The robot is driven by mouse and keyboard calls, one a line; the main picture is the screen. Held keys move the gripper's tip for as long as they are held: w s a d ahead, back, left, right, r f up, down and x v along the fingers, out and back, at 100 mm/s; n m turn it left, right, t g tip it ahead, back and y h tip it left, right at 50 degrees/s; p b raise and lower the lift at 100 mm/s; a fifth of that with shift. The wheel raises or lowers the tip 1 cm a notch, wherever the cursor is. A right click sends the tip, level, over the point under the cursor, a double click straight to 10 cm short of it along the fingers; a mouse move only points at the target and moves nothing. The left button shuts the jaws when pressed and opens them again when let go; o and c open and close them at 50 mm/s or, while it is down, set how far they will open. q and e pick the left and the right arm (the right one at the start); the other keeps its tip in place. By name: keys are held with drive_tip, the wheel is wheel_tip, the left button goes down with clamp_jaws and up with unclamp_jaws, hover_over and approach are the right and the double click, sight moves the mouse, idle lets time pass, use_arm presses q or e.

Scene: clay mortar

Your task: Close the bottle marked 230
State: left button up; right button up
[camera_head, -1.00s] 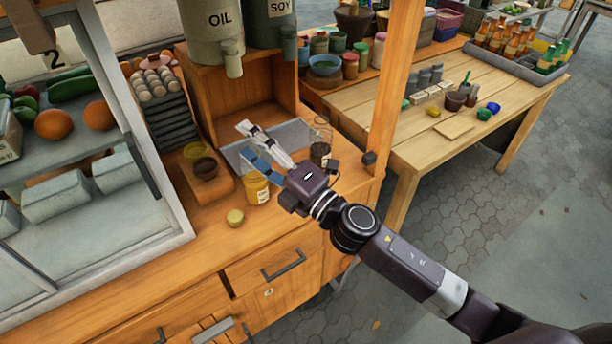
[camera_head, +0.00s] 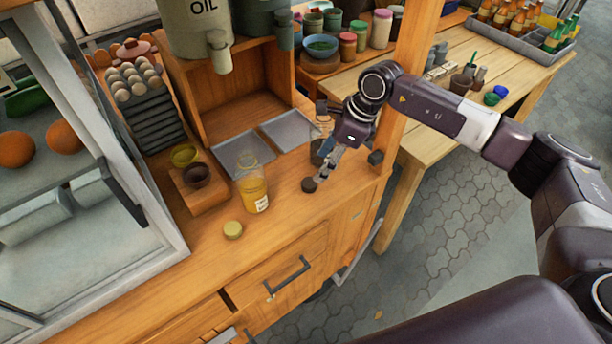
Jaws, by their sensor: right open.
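A clear bottle with yellow contents (camera_head: 251,188) stands uncapped on the wooden counter; its small white label is too small to read. A yellow-green lid (camera_head: 233,229) lies in front of it. A second glass bottle with dark contents (camera_head: 317,152) stands further right, partly hidden behind my right gripper (camera_head: 319,178). A dark round lid (camera_head: 308,185) lies on the counter just by the fingertips. The right gripper is open and points down; I cannot tell whether it touches this lid. I cannot read 230 on either bottle. My left gripper is not in view.
Two grey trays (camera_head: 285,130) lie behind the bottles. A small wooden stand (camera_head: 205,200) with two bowls is left of the yellow bottle. A wooden post (camera_head: 413,50) rises close to my right arm. The counter front is clear.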

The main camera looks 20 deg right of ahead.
sight(309, 182)
drive_tip(key=shift+s+a+f+p, duration=0.3)
drive_tip(key=shift+s+a+f, duration=0.05)
drive_tip(key=shift+a+f, duration=0.1)
drive_tip(key=shift+w+a+f, duration=0.1)
drive_tip(key=shift+w+f, duration=0.2)
drive_tip(key=shift+f, duration=0.35)
drive_tip(key=shift+s+r, duration=0.1)
drive_tip(key=shift+s, duration=0.1)
drive_tip(key=p+x, duration=0.2)
drive_tip(key=x, duration=0.2)
drive_tip(key=shift+w+a+f, duration=0.15)
drive_tip(key=shift+w+f, duration=0.05)
drive_tip(key=shift+f, duration=0.1)
drive_tip(key=shift+a+f, duration=0.1)
drive_tip(key=shift+f, duration=0.15)
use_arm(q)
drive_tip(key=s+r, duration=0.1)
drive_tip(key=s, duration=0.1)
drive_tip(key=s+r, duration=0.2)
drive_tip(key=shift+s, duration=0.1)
